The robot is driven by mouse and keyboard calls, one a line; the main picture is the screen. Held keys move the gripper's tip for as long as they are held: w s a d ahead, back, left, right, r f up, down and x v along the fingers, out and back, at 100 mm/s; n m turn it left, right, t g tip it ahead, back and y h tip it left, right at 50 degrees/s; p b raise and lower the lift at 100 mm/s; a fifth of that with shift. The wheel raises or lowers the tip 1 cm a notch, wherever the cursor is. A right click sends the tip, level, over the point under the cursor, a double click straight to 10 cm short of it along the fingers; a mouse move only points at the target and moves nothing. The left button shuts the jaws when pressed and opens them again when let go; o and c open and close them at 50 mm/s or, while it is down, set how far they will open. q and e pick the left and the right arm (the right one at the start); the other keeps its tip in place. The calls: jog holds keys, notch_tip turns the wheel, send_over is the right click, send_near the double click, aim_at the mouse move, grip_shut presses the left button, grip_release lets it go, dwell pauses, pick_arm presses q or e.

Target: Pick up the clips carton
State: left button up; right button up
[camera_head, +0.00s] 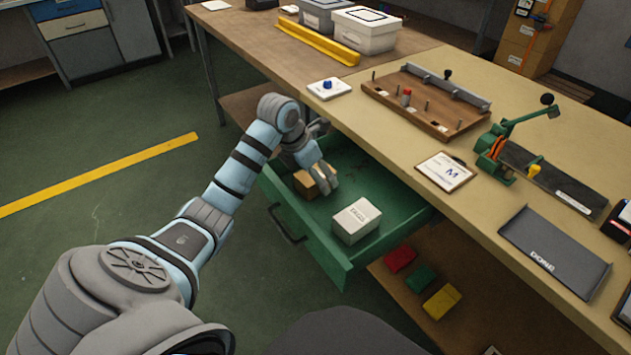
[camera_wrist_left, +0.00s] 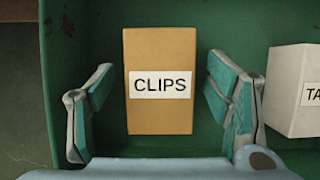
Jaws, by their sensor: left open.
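The clips carton (camera_wrist_left: 160,50) is a brown box with a white label reading CLIPS. It stands in the open green drawer (camera_head: 317,240), near its left side in the head view, where the carton (camera_head: 304,184) is partly covered by my gripper. My left gripper (camera_head: 324,186) reaches down into the drawer at the carton. In the left wrist view the gripper (camera_wrist_left: 160,88) is open, with one finger on each side of the carton and a visible gap to each. My right gripper is not in view.
A white box (camera_head: 356,220) stands in the drawer to the right of the carton; it also shows in the wrist view (camera_wrist_left: 294,90). The workbench (camera_head: 400,150) overhangs the drawer's back. Red, green and yellow boxes (camera_head: 421,278) lie on the shelf below.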

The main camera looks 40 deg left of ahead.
pick_arm(q)
jog(key=shift+f, duration=0.2)
dwell(0.4)
jog(key=shift+s, duration=0.1)
jog(key=c, duration=1.4)
